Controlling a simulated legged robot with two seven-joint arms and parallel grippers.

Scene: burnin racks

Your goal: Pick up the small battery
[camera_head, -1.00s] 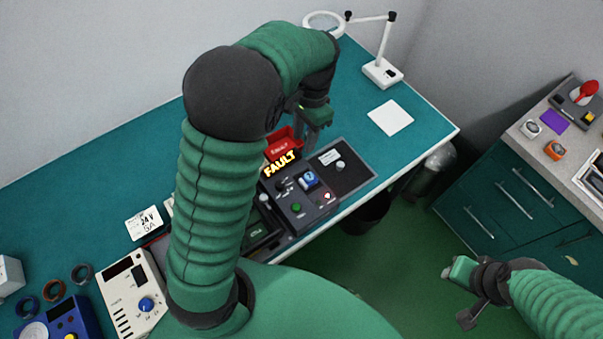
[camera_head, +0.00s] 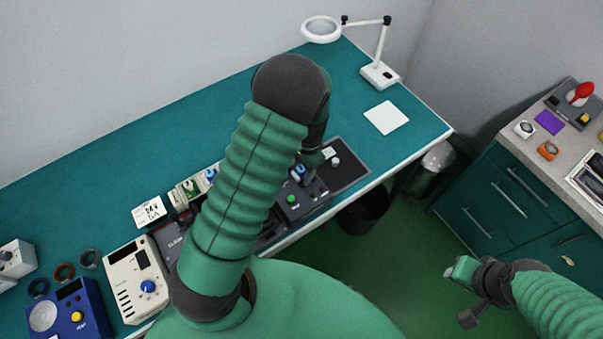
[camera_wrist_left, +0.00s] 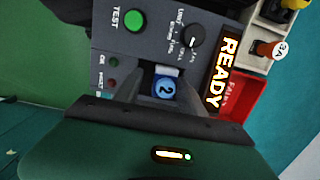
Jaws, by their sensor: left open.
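A small blue piece marked 2 (camera_wrist_left: 165,88), which looks like the battery, sits in a pale slot of the dark grey tester (camera_wrist_left: 110,45). It also shows in the head view (camera_head: 298,171), on the tester (camera_head: 314,190). My left gripper (camera_wrist_left: 161,90) is open in the left wrist view, with one finger on each side of the blue piece; whether they touch it I cannot tell. In the head view my left arm hides most of that gripper. My right gripper (camera_head: 464,293) hangs over the floor, away from the bench; its jaw state is unclear.
The tester's lit READY display (camera_wrist_left: 221,72) and a red bin (camera_wrist_left: 245,98) lie beside the slot. A cream power supply (camera_head: 136,279) and blue unit (camera_head: 70,314) stand at left. A magnifier lamp (camera_head: 380,74) stands behind. The bench around the white sheet (camera_head: 386,118) is clear.

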